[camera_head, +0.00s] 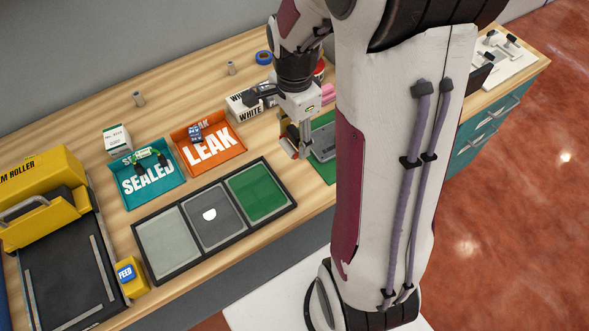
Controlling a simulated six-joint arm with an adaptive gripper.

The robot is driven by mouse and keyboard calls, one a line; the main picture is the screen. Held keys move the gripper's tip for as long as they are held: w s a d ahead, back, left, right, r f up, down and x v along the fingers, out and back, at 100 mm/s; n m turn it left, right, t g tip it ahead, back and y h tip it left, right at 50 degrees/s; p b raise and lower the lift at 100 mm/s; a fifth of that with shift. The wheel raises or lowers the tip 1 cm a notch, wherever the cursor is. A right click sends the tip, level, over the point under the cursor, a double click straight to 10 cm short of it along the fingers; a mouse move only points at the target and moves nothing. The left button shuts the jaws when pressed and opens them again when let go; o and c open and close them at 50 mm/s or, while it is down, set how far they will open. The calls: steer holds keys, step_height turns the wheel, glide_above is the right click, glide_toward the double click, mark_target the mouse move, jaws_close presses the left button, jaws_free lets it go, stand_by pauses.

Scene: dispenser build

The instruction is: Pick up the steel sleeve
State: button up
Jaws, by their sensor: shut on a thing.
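My gripper (293,145) points down over the bench, just right of the green compartment of the black-framed tray. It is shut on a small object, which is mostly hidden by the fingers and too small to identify. Whether it is the steel sleeve, I cannot tell. Either could be a sleeve.
The black-framed tray (170,280) has three compartments. A teal SEALED bin (145,190), an orange LEAK bin (210,149) and a WHITE-labelled box (240,108) stand behind it. A yellow roller machine (45,180) is at left. My arm hides the bench right of centre.

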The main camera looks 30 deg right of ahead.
stand_by(0.4)
glide_above(295, 172)
steer(key=shift+w+f, duration=0.15)
steer(key=shift+f, duration=3)
steer(key=shift+f, duration=1.85)
steer(key=shift+f, duration=0.25)
steer(key=shift+f, duration=0.2)
jaws_close()
steer(key=shift+f, duration=0.15)
steer(key=shift+f, duration=0.1)
